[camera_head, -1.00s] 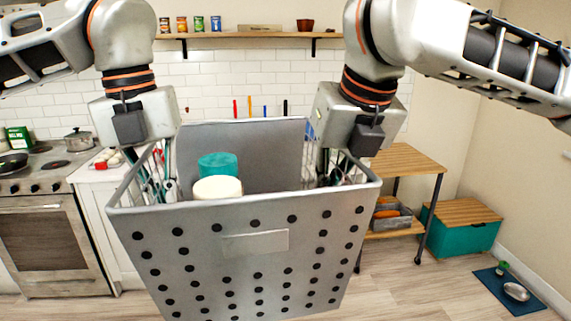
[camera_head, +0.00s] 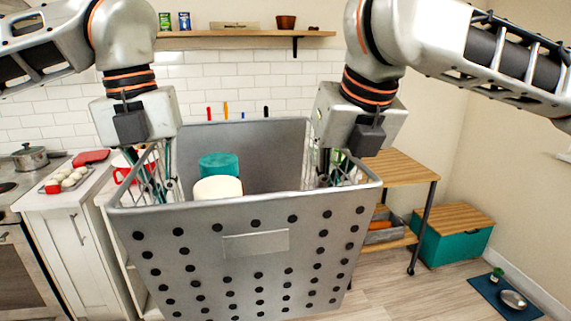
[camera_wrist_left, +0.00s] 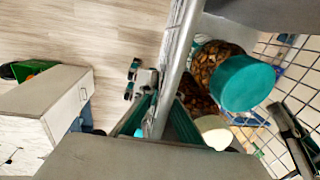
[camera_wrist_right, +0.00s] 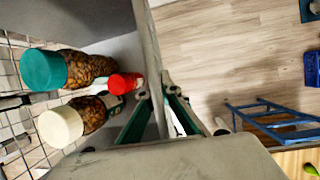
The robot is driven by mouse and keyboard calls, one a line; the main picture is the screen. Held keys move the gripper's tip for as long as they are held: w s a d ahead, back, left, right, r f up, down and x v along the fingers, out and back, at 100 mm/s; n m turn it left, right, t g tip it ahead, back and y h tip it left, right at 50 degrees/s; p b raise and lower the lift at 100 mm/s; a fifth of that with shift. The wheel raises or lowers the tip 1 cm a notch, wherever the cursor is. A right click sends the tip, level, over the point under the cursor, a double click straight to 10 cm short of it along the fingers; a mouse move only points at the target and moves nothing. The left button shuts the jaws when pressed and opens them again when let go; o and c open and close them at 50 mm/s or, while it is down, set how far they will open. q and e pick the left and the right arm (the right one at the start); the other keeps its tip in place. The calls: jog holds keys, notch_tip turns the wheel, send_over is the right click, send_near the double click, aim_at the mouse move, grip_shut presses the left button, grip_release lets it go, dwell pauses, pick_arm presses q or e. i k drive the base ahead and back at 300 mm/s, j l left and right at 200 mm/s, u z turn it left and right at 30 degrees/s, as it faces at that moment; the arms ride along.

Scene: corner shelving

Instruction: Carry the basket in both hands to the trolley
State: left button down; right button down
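The grey perforated basket (camera_head: 255,243) hangs level in front of me, with wire mesh side walls. My left gripper (camera_wrist_left: 152,112) is shut on its left rim, and my right gripper (camera_wrist_right: 164,104) is shut on its right rim. In the head view the wrists partly hide both grips. Inside are a jar with a teal lid (camera_head: 218,166) and one with a cream lid (camera_head: 217,188); a red-lidded item (camera_wrist_right: 125,83) shows in the right wrist view. A wood-topped stand on dark legs, apparently the trolley (camera_head: 405,166), stands behind the basket to the right, partly hidden.
A teal chest with a wooden lid (camera_head: 452,240) stands right of the trolley. A blue mat (camera_head: 487,291) with a bowl lies on the floor at right. A white counter (camera_head: 62,212) and stove stand at left. Bare floor (camera_head: 425,295) lies in front of the trolley.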

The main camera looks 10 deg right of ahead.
aim_at(376, 163)
jog(key=i+j+z, duration=0.1)
jog(key=i+z, duration=0.25)
jog(key=i, duration=0.15)
jog(key=i+z, duration=1.3)
jog(key=z, duration=0.2)
jog(key=i+l+z, duration=0.25)
jog(key=i, duration=0.3)
jog(key=i+l+u, duration=0.1)
jog(key=i+u, duration=0.25)
jog(key=i, duration=0.15)
jog(key=i+l+u, duration=0.1)
jog(key=u, duration=0.25)
jog(key=i+l+u, duration=0.1)
jog(key=u, duration=0.25)
jog(key=i+l+u, duration=0.2)
jog(key=u, duration=0.15)
jog(key=i, duration=0.05)
